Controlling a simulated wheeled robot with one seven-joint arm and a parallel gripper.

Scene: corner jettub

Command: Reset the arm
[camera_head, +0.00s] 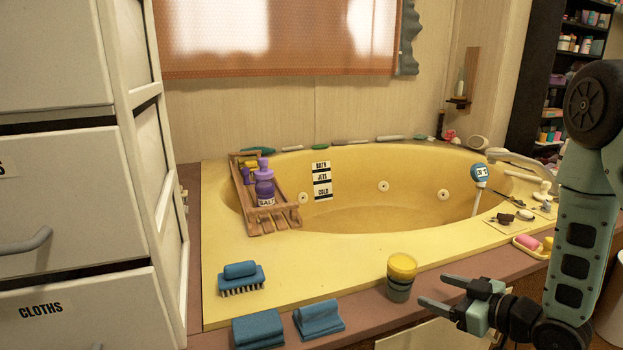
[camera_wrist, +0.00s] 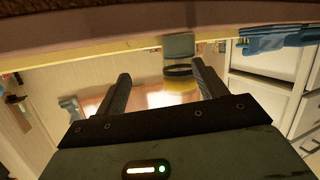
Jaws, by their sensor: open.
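My gripper (camera_head: 434,291) is in the lower right of the head view, in front of the tub's near rim. Its two fingers are apart with nothing held between them, and they point left. A jar with a yellow top and grey-green lower part (camera_head: 399,285) stands upright on the ledge just beyond and left of the fingertips. In the wrist view, which looks upside down, my gripper (camera_wrist: 160,70) has its fingers spread. The jar (camera_wrist: 180,72) shows ahead, near the right finger; I cannot tell the exact gap.
The yellow tub (camera_head: 250,262) fills the middle. A wooden rack (camera_head: 262,213) with a purple salt bottle (camera_head: 264,186) sits at its left. White drawers (camera_head: 60,205) stand left; a soap dish (camera_head: 528,252) sits right.

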